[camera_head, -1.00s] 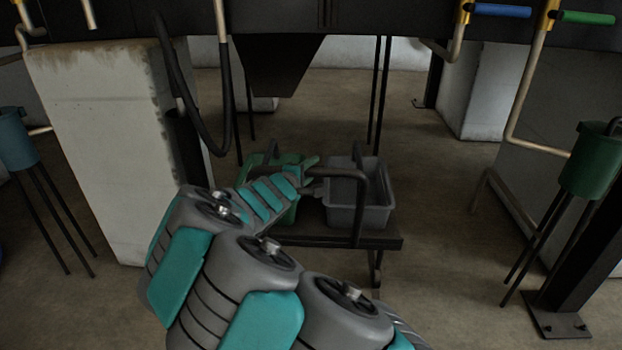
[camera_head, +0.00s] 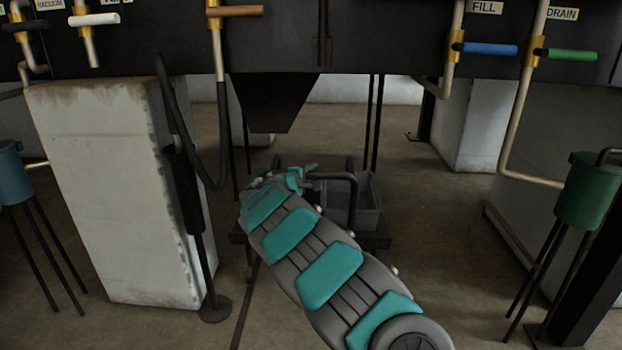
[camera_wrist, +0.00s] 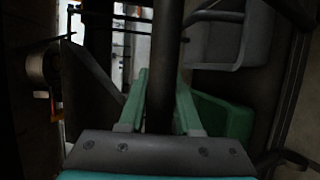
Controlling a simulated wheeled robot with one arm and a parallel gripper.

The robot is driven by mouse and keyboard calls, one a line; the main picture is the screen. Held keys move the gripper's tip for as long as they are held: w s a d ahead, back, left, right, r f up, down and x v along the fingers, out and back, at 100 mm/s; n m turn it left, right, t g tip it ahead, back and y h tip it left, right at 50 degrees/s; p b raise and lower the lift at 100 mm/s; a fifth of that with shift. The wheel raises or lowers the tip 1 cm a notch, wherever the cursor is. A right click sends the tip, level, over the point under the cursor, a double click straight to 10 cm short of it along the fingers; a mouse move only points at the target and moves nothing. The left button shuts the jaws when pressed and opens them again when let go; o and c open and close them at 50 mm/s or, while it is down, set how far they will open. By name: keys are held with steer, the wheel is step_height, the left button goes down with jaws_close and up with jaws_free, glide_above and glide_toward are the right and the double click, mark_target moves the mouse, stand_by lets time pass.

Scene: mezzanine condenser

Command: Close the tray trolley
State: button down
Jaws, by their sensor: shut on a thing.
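The tray trolley (camera_head: 376,242) is a low dark deck on the floor under the machine, below the dark hopper. It carries a grey tray (camera_head: 369,208), visible at its right side. A green tray (camera_wrist: 226,116) shows in the wrist view, right of the fingers; in the head view my arm mostly hides it. The trolley's dark bar handle (camera_head: 335,175) stands at its near side. My gripper (camera_wrist: 160,98) is shut on this handle, with the bar running between its two green fingers. My arm hides the trolley's left and front parts.
The black hopper (camera_head: 278,100) hangs above and behind the trolley. A pale pillar (camera_head: 115,190) with a hose and a floor stand (camera_head: 214,308) is close on the left. A green pot on legs (camera_head: 585,190) stands at right. Floor right of the trolley is clear.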

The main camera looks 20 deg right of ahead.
steer(key=shift+w+d, duration=0.2)
steer(key=shift+w, duration=0.3)
steer(key=c, duration=0.6)
jaws_free()
steer(key=shift+w, duration=0.1)
steer(key=v, duration=0.7)
steer(key=shift+s+a+b, duration=0.25)
steer(key=shift+s+b, duration=0.05)
